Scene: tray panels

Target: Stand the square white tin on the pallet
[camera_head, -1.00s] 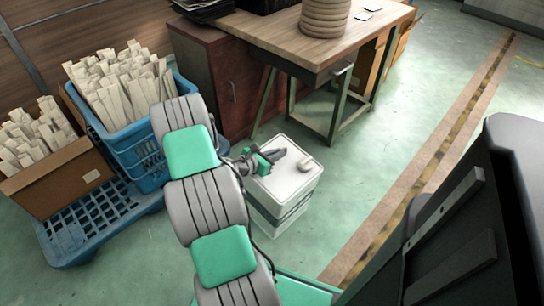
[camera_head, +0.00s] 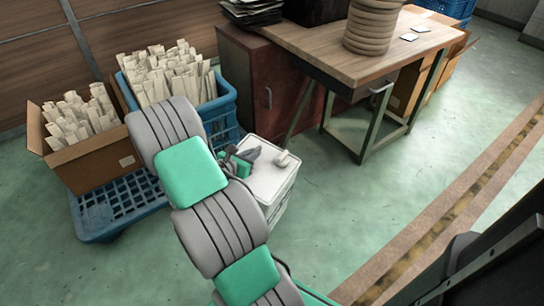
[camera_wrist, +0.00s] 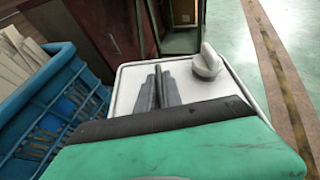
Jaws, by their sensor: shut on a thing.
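The square white tin (camera_head: 270,182) is upright to the right of my arm in the head view, with a pale knob on its top. In the wrist view the tin (camera_wrist: 218,88) lies under my fingers, with the knob to their right. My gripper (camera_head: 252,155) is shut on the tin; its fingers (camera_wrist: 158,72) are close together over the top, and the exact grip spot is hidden. I cannot tell whether the tin is clear of the floor. The blue pallet (camera_head: 108,213) lies on the floor at left, partly covered by my arm and its load.
A cardboard box (camera_head: 92,170) and a blue crate (camera_head: 222,100), both full of pale strips, stand on the pallet's back. A dark red cabinet (camera_head: 262,88) and a wooden workbench (camera_head: 325,55) stand behind the tin. The green floor (camera_head: 350,210) at right is clear.

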